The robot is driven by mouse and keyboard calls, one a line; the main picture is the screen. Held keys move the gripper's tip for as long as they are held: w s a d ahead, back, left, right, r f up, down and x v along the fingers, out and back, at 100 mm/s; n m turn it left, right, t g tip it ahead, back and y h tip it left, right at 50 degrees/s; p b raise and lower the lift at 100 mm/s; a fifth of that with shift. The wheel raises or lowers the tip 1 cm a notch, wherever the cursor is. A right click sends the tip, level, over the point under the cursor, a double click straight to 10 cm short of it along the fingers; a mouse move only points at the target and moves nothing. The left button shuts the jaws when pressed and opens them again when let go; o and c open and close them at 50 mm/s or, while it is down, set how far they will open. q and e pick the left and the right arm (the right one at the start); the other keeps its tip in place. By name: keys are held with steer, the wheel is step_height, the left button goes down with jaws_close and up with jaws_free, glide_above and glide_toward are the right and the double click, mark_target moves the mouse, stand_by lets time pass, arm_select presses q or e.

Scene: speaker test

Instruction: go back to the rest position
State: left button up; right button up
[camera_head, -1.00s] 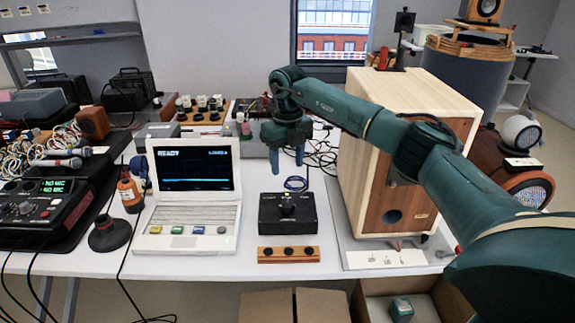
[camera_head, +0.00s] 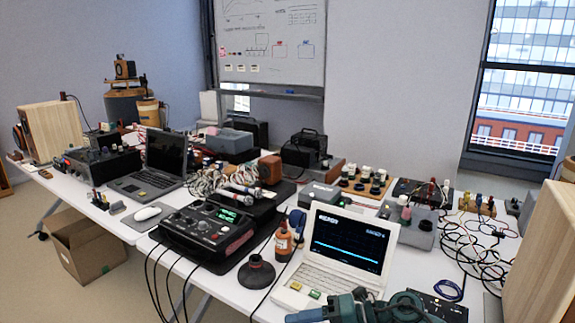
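The task names no object. My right gripper (camera_head: 306,315) is at the bottom edge, with teal parts of my arm beside it. It points left, just in front of the white laptop-like device (camera_head: 345,245) with a lit waveform screen, and covers part of its front. The picture edge cuts the gripper off, so I cannot tell whether its fingers are apart. I see nothing held in it. My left gripper is not in view.
A mixer with a green display (camera_head: 205,233), a dark plunger-like stand (camera_head: 256,272) and an orange bottle (camera_head: 283,243) stand left of the device. A wooden speaker box (camera_head: 545,260) stands at right. Cables hang over the table's front edge. A cardboard box (camera_head: 85,250) is on the floor.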

step_height(320, 180, up, 3)
steer(key=s+a+m+t+y+p, duration=0.1)
steer(key=s+a+m+t+y, duration=0.2)
steer(key=m+t, duration=0.35)
steer(key=s+d+f+m+t+h+p, duration=0.1)
steer(key=s+d+f+m+h, duration=0.5)
steer(key=m, duration=0.7)
steer(key=s+d+f+m+t+h+p, duration=0.2)
steer(key=s+d+f+m+h, duration=0.5)
steer(key=m, duration=0.6)
steer(key=shift+s+d+f+h, duration=0.15)
steer(key=shift+s+d+h, duration=0.25)
steer(key=shift+s+h, duration=0.55)
steer(key=shift+s+y, duration=0.2)
steer(key=shift+y, duration=0.05)
